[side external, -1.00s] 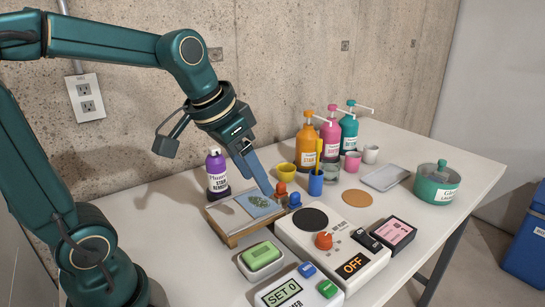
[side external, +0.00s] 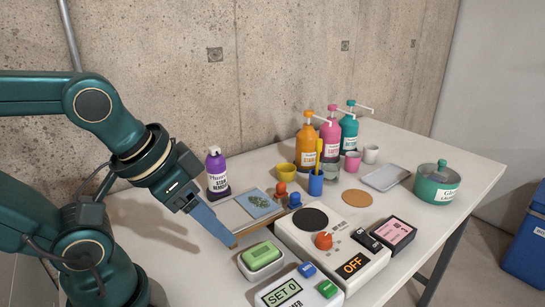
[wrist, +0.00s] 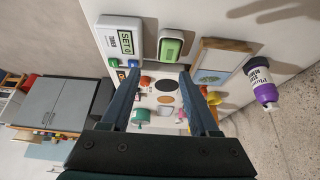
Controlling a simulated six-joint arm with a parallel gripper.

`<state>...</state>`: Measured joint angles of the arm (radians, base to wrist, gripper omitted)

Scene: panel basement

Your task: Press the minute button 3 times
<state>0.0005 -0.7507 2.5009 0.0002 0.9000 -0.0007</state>
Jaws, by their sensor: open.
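The timer (side external: 284,293) lies at the front edge of the table in the side view, its display reading SET 0. It has a blue button (side external: 307,269) and a green button (side external: 328,289); I cannot read which is the minute button. The timer also shows at the top left of the wrist view (wrist: 112,39), with its green and blue buttons. My gripper (side external: 233,244) points down and right, behind and left of the timer, near the green sponge block. In the wrist view its fingers (wrist: 161,76) are apart with nothing gripped between them. It does not touch the timer.
The green block in its white tray (side external: 262,258) sits just right of my fingertips. A wooden board with a picture (side external: 262,203) lies behind. A hot plate (side external: 300,222) with an orange knob and an OFF sign stands right of it. Bottles and a green pot (side external: 437,187) are further back.

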